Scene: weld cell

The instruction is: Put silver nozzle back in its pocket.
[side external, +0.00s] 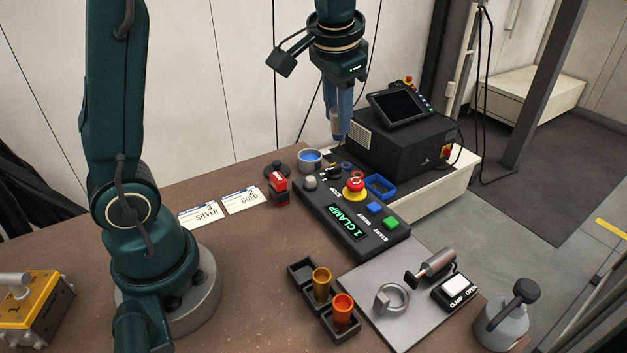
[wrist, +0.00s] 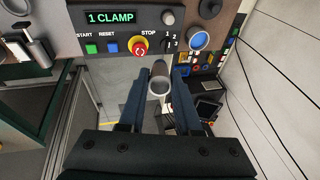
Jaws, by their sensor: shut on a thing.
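My gripper (side external: 338,128) is raised above the back of the bench, near the black machine, with its blue fingers pointing down. It is shut on the silver nozzle (wrist: 160,80), a grey tube with its round open end visible between the fingers in the wrist view. In the side view the fingers hide most of the nozzle. A dark pocket tray (side external: 327,323) stands on the bench at front centre. Its far-left pocket (side external: 301,273) looks empty. A gold nozzle (side external: 321,281) and an orange-copper nozzle (side external: 343,310) stand upright in the other pockets.
A control panel (side external: 328,208) reading "1 CLAMP" lies between my gripper and the tray. A grey plate (side external: 372,325) with a ring and clamp sits right of the tray. Bench left of the tray is clear.

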